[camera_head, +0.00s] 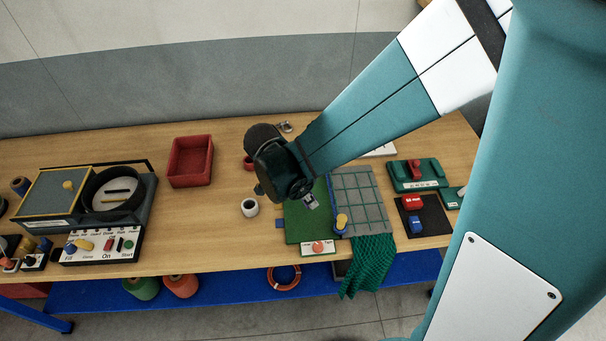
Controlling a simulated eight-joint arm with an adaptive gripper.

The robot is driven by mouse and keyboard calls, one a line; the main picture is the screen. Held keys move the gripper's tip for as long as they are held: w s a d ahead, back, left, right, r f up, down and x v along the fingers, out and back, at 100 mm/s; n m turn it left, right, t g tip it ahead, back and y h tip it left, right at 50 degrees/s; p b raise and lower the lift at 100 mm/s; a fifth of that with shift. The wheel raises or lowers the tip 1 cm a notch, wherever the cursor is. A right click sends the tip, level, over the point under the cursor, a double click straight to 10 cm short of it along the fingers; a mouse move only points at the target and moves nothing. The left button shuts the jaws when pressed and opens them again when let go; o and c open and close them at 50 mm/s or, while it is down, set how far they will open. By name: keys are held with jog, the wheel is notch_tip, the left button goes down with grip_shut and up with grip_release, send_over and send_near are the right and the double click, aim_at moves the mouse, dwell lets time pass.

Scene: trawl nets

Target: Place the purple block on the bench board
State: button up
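I see no clearly purple block; it may be hidden by my arm or too small to tell. A green board (297,223) and a grey gridded board (367,196) lie side by side at the middle of the bench; I cannot tell which is the bench board. My gripper (310,202) points down over the green board's right part, close to the gridded board. Its fingers are small and partly hidden by the dark wrist, so their opening and any held thing cannot be made out.
A red tray (190,162) stands to the left, and a white cup (249,208) stands left of the green board. Green netting (367,264) hangs over the wooden bench's (222,228) front edge.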

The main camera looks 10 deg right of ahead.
jog(key=shift+f, duration=0.6)
jog(key=shift+f+b, duration=0.35)
jog(key=shift+f, duration=1.75)
jog(key=shift+f, duration=0.2)
jog(key=o, duration=0.9)
jog(key=shift+r, duration=0.3)
jog(key=shift+p+v, duration=0.75)
jog(key=shift+v, duration=5.2)
jog(key=shift+s, duration=0.1)
